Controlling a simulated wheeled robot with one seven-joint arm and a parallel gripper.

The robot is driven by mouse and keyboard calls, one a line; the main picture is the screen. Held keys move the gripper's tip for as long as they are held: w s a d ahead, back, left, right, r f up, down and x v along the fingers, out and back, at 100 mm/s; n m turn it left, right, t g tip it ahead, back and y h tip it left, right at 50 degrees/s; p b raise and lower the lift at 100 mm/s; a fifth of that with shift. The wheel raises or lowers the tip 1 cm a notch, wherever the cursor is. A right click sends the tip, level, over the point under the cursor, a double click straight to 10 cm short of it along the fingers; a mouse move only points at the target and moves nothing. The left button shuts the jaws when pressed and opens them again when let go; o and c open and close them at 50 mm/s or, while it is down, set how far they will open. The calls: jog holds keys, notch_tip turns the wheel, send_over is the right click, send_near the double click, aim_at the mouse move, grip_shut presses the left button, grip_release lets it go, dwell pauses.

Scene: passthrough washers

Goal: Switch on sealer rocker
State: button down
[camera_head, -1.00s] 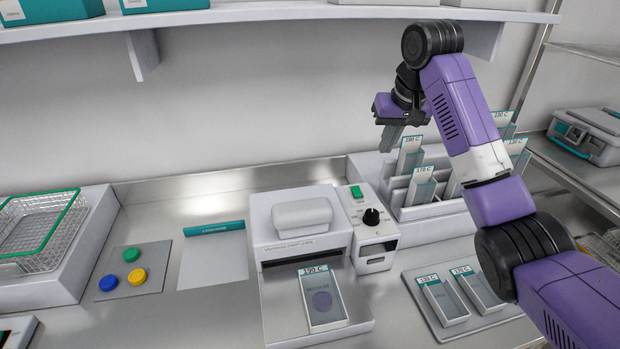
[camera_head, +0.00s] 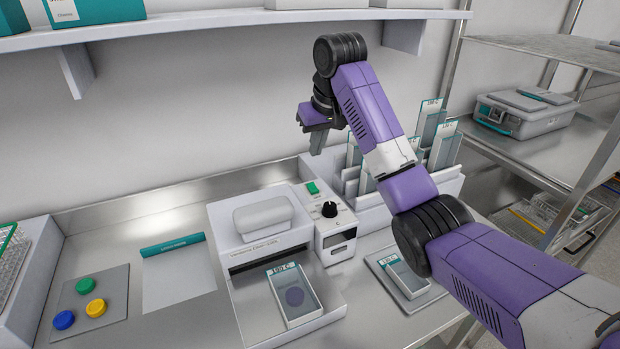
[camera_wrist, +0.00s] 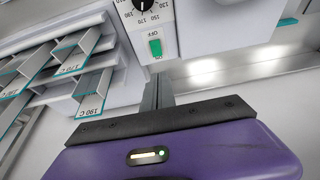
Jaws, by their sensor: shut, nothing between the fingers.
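The sealer (camera_head: 262,235) stands on the steel counter, a white machine with a control panel on its right side. Its green rocker (camera_head: 312,187) is at the back of that panel, behind a black dial (camera_head: 329,209). In the wrist view the rocker (camera_wrist: 155,47) lies beside the OFF mark, with the dial scale beyond it. My gripper (camera_head: 317,143) is shut and empty, pointing down above and behind the rocker in the head view. In the wrist view the closed fingers (camera_wrist: 158,92) show just below the rocker, apart from it. Which way the rocker is tipped I cannot tell.
A pouch marked 190 C (camera_head: 294,297) lies on the sealer's front tray. A white rack (camera_head: 365,204) of upright pouches stands close right of the panel, partly behind my arm. A shelf (camera_head: 230,17) runs above. A mat with coloured discs (camera_head: 92,303) lies left.

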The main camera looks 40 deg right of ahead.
aim_at(311, 185)
jog(key=p+x, duration=0.1)
jog(key=x, duration=0.2)
jog(key=p+x, duration=0.1)
jog(key=x, duration=0.3)
jog(key=p+x, duration=0.1)
jog(key=x, duration=0.3)
jog(key=shift+s+f, duration=0.25)
jog(key=shift+f, duration=0.1)
